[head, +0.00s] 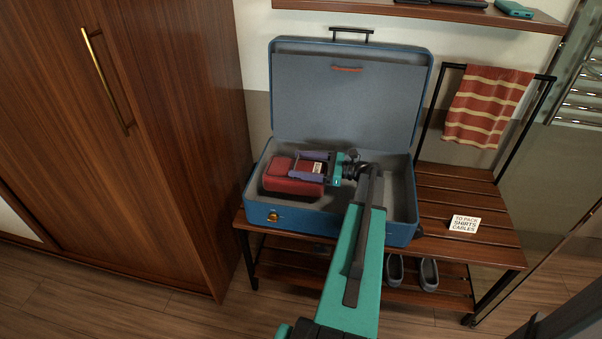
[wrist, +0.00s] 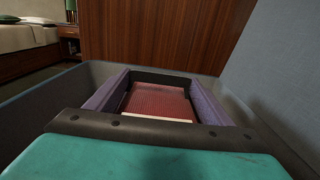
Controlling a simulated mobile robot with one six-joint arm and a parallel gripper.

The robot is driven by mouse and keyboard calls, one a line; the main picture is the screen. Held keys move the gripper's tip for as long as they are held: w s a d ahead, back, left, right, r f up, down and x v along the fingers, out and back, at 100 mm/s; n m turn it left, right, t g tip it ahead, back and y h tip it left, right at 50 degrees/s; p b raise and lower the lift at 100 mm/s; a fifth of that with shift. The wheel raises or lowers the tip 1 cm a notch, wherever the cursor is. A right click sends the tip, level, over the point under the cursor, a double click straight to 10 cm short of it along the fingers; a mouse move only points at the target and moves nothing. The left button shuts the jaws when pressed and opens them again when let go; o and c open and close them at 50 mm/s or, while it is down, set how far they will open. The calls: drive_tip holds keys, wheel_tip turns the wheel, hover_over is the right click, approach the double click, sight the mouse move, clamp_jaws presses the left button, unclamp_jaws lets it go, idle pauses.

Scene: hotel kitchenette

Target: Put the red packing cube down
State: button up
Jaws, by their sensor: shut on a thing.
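The red packing cube (head: 283,178) is inside the open blue suitcase (head: 300,216), in its left part. It has a small white label on top. My gripper (head: 307,169) reaches in from the right and is shut on the cube, with one purple finger along each side. In the wrist view the cube's red mesh face (wrist: 158,104) shows between the fingers. Whether the cube's underside touches the suitcase floor is hidden.
The suitcase stands on a slatted wooden rack (head: 455,190) with its lid (head: 345,100) upright behind. A striped towel (head: 487,105) hangs on the rail. A wooden wardrobe (head: 180,120) stands close on the left.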

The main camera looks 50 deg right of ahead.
sight(322, 172)
drive_tip(key=shift+f, duration=1.85)
drive_tip(key=shift+f, duration=0.1)
drive_tip(key=o, duration=1.8)
drive_tip(key=shift+v, duration=3.8)
drive_tip(key=shift+a, duration=0.1)
